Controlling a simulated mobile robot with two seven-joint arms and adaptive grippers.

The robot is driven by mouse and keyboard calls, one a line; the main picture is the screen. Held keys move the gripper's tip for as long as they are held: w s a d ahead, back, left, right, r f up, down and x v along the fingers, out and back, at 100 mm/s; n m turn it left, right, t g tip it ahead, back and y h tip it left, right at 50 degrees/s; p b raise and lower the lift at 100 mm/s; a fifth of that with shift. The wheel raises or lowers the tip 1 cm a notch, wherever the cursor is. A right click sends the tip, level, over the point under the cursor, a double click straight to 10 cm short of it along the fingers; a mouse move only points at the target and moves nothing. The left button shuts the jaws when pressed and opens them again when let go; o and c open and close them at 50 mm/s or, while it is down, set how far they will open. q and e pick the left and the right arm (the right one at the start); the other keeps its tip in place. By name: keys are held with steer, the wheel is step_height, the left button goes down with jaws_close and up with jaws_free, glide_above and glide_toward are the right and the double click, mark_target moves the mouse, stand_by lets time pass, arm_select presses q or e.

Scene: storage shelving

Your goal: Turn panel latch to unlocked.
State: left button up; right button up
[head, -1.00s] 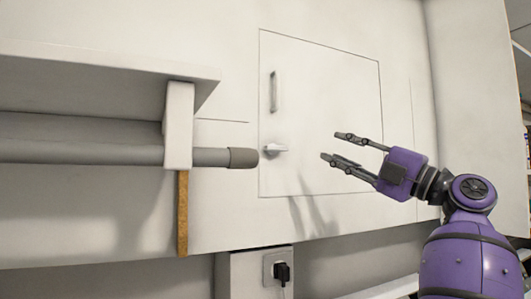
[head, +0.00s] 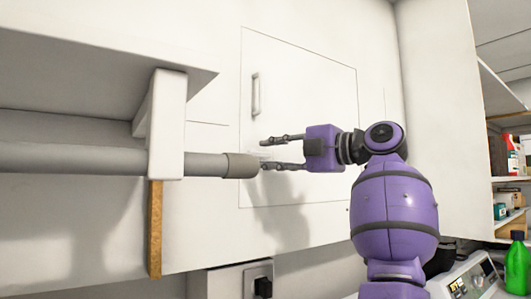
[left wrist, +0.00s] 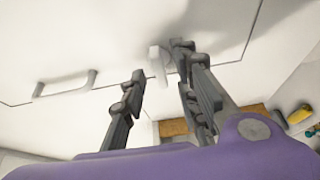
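The panel (head: 312,85) is a square white door in the white wall, with an upright bar handle (head: 255,94) near its left edge. The handle also shows at the left in the left wrist view (left wrist: 65,83). The small white latch (left wrist: 157,62) lies between my left fingertips in the left wrist view; contact is unclear. In the head view the latch is mostly hidden behind the fingers. My left gripper (head: 264,154) is open, its fingers pointing left at the latch. It also shows open in the left wrist view (left wrist: 159,62). My right gripper is out of view.
A thick grey pipe (head: 110,161) with a darker end cap (head: 240,165) ends close to the left fingertips. A white bracket (head: 168,125) and shelf stand left. A socket with a black plug (head: 263,287) is below. Shelves with bottles (head: 517,255) are at right.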

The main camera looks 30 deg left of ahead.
arm_select(q)
steer(key=shift+a, duration=0.75)
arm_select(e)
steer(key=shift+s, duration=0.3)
arm_select(q)
jaws_close()
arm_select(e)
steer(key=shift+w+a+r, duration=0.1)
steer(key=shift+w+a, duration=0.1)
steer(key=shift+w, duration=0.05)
